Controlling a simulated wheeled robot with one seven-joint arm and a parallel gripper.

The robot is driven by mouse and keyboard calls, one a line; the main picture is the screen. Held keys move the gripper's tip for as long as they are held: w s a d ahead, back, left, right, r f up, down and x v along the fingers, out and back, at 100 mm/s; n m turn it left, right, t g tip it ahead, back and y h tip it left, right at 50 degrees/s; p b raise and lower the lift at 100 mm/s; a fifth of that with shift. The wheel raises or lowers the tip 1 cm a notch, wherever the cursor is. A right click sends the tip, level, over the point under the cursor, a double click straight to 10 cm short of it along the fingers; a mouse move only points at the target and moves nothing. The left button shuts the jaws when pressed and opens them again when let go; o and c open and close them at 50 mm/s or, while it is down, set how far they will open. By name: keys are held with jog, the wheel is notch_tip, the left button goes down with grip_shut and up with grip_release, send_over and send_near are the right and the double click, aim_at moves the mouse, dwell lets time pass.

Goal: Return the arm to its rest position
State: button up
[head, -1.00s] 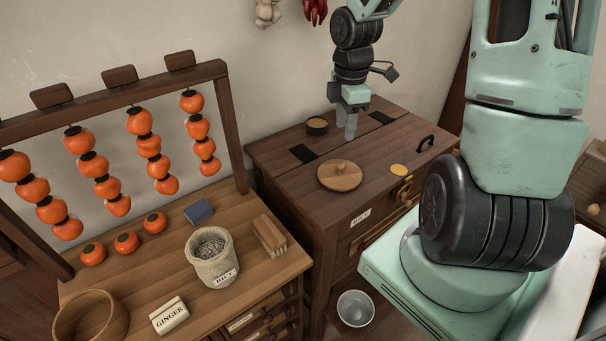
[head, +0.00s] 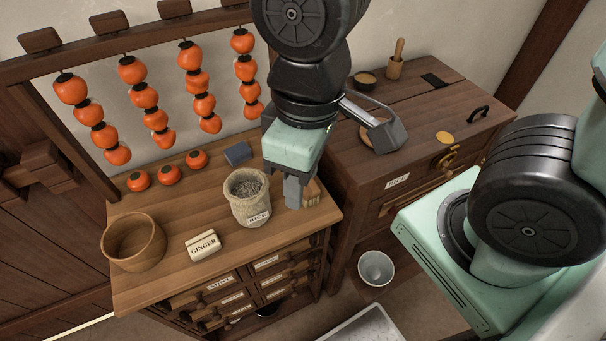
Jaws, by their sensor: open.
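My gripper (head: 294,190) hangs from the pale green wrist of my arm, fingers pointing down, above the right part of the drawer cabinet's top (head: 185,220). It appears open, with nothing seen between the fingers, though they nearly overlap in this view. It is just right of the cloth rice sack (head: 247,198) and in front of a brush (head: 312,193), which it partly hides. Whether it touches the brush I cannot tell. The arm reaches in from the top of the picture.
A ginger block (head: 203,245), a wooden bowl (head: 134,243) and a blue-grey block (head: 238,153) stand on the cabinet. Orange persimmons hang from a wooden rack (head: 128,37) behind. The chest (head: 345,165) at right bears a wooden pestle (head: 397,57) and a dark bowl (head: 364,82).

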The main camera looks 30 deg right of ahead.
jog(key=shift+s+a, duration=0.15)
jog(key=shift+s, duration=0.2)
notch_tip(320, 180, down, 7)
jog(key=b, duration=0.7)
